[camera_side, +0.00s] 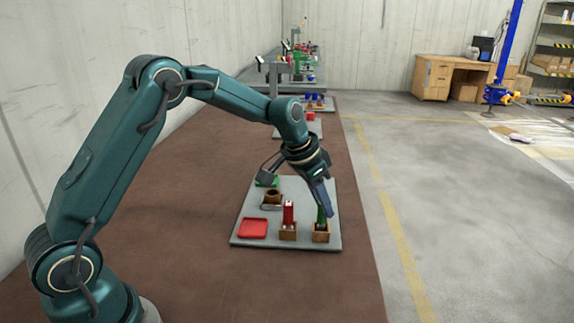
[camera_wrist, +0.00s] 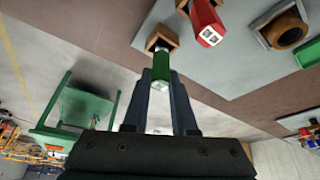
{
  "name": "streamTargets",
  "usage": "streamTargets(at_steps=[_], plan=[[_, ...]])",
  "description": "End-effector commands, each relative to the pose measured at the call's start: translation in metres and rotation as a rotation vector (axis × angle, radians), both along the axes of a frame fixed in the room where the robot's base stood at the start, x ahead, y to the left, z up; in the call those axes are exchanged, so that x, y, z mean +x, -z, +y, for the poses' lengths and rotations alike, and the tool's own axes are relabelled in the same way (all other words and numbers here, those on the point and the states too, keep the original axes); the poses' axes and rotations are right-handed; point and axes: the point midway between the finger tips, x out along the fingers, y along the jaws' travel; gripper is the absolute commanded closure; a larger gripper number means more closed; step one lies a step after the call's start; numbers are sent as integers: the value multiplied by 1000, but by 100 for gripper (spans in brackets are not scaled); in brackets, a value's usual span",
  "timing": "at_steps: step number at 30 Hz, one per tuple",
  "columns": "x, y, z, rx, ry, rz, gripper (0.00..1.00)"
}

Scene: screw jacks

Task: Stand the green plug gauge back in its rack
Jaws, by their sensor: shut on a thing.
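The green plug gauge (camera_side: 321,216) is upright or nearly so between the fingers of my gripper (camera_side: 327,208). Its lower end is at the small brown wooden rack (camera_side: 321,233) at the front right of the grey board. In the wrist view the green gauge (camera_wrist: 161,71) stands between the fingertips of my gripper (camera_wrist: 161,82), and its far end meets the opening of the brown rack (camera_wrist: 161,36). I cannot tell how deep it sits in the rack. My gripper is shut on the gauge.
A red gauge (camera_side: 288,213) stands in a neighbouring brown rack (camera_side: 288,232), close on the left. A red tray (camera_side: 252,228) lies at the board's front left. A round brown-rimmed holder (camera_side: 272,197) and a green tray (camera_side: 267,180) are behind. The grey board (camera_side: 300,246) has a bare front edge.

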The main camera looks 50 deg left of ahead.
Motion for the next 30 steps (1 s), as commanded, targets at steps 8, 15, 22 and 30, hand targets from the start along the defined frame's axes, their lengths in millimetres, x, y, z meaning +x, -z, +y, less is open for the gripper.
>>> streamTargets(at_steps=[8, 15, 22, 30], plan=[[0, 7, 0, 0, 0, -1, 100], [0, 9, 0, 0, 0, -1, 40], [0, 9, 0, 0, 0, -1, 40], [-6, -8, 2, 1, -1, -3, 40]])
